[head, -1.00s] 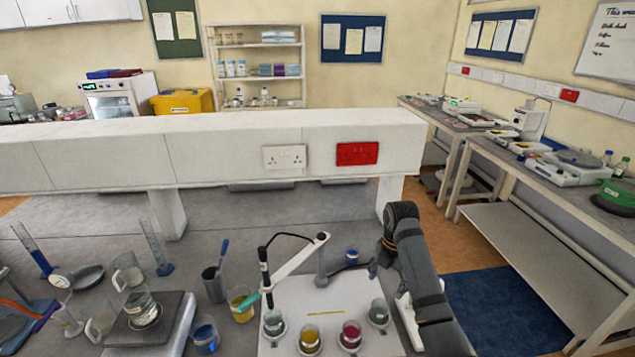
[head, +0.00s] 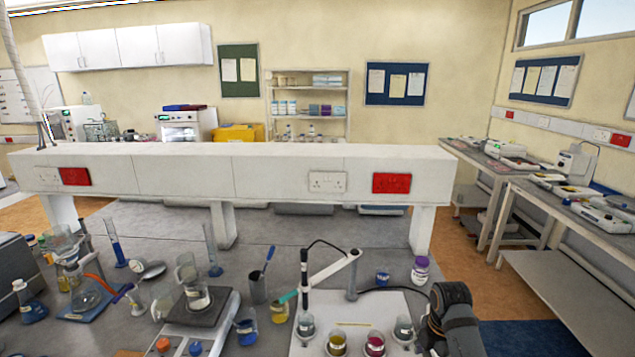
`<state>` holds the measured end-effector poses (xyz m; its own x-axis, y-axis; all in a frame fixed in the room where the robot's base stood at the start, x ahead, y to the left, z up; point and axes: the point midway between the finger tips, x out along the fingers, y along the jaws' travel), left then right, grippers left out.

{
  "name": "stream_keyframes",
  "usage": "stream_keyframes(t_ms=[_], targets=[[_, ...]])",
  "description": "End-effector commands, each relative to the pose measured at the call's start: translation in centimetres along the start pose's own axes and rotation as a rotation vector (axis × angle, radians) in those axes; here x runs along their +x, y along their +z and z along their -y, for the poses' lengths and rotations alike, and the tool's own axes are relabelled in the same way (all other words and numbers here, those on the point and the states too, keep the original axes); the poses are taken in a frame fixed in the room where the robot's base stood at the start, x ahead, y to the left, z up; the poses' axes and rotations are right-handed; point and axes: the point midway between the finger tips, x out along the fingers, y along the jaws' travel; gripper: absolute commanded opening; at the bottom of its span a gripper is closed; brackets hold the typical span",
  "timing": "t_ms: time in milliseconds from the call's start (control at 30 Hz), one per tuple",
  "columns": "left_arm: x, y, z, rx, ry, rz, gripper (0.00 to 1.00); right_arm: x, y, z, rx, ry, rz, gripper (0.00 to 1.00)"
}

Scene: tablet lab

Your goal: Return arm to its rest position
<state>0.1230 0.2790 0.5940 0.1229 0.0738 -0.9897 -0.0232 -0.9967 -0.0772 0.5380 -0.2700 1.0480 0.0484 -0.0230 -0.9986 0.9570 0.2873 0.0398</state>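My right arm (head: 452,318) is the dark jointed arm at the bottom right of the head view, beside the right edge of the white mat (head: 400,302). Only its upper bend and part of a link show. Its gripper does not show, so I cannot tell whether it is open or shut. My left gripper is not in view.
On the mat stand a probe on a hinged white holder (head: 330,277), a yellow beaker (head: 337,342), a magenta beaker (head: 375,343) and clear ones. A purple-capped jar (head: 420,270) stands close behind my arm. Glassware crowds the left. A white raised shelf (head: 285,173) crosses behind.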

Motion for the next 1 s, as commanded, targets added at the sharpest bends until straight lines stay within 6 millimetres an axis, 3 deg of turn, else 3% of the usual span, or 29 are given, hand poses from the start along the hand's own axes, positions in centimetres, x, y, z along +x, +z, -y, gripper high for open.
stream_keyframes(t_ms=[267,433,700,1000], targets=[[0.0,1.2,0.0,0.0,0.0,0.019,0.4,3.5,-2.3,5.1,0.426,0.059,0.033,0.7],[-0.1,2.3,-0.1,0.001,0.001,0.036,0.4,4.8,-4.5,9.7,0.803,0.127,0.031,0.7],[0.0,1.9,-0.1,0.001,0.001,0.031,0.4,4.2,-7.1,15.6,1.311,0.221,-0.023,0.7],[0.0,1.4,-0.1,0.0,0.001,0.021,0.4,2.0,-9.1,19.9,1.708,0.283,-0.109,0.7]])
